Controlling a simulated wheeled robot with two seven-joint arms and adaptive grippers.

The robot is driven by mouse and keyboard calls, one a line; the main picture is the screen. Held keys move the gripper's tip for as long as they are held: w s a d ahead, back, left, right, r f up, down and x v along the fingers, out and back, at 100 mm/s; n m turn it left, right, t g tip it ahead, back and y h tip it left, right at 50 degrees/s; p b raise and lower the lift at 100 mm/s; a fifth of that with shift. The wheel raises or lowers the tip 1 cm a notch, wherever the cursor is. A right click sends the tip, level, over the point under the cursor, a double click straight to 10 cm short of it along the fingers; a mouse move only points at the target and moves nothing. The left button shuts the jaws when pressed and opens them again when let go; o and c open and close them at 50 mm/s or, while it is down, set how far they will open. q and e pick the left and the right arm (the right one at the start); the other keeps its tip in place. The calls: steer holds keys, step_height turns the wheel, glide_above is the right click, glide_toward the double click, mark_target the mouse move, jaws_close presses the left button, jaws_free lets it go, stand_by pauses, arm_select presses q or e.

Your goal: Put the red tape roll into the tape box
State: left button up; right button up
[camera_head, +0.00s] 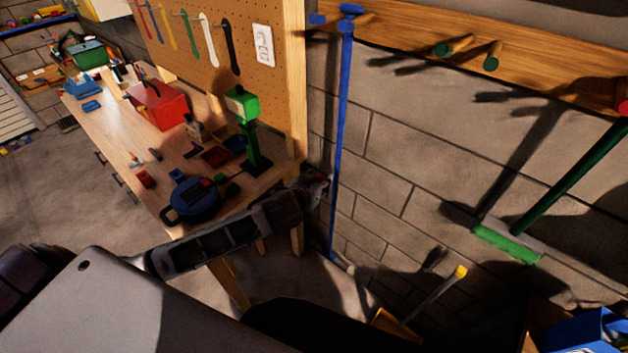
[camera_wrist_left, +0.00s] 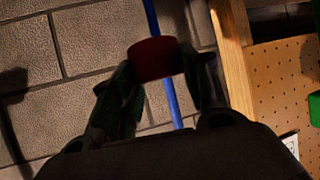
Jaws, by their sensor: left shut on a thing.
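My left gripper (camera_head: 318,190) is at the end of the arm, off the workbench's right end and in front of the block wall. In the left wrist view my left gripper (camera_wrist_left: 155,72) is shut on the red tape roll (camera_wrist_left: 153,58), which sits dark between the two fingers. In the head view the roll is too small and shaded to make out. I cannot tell which container is the tape box; small dark red and yellow bins (camera_head: 215,156) stand on the workbench. My right gripper is in neither view.
The wooden workbench (camera_head: 118,128) holds a red toolbox (camera_head: 160,106), a green tool on a stand (camera_head: 252,150) and a round blue object (camera_head: 195,200). A blue pole (camera_head: 342,130) hangs behind my gripper. A blue bin (camera_head: 585,332) is at lower right.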

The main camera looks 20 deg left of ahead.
arm_select(q)
steer(key=shift+w+d+r, duration=0.15)
steer(key=shift+d+r, duration=0.2)
steer(key=shift+d, duration=0.3)
steer(key=shift+r, duration=0.1)
steer(key=shift+a, duration=0.1)
steer(key=shift+s+a+f, duration=0.15)
steer(key=shift+a+f, duration=0.2)
steer(key=shift+a, duration=0.25)
steer(key=shift+s+a+f, duration=0.15)
steer(key=shift+a+f, duration=0.2)
steer(key=shift+a, duration=0.25)
steer(key=shift+f+b, duration=1.6)
steer(key=shift+b, duration=0.05)
steer(key=shift+f+b, duration=0.4)
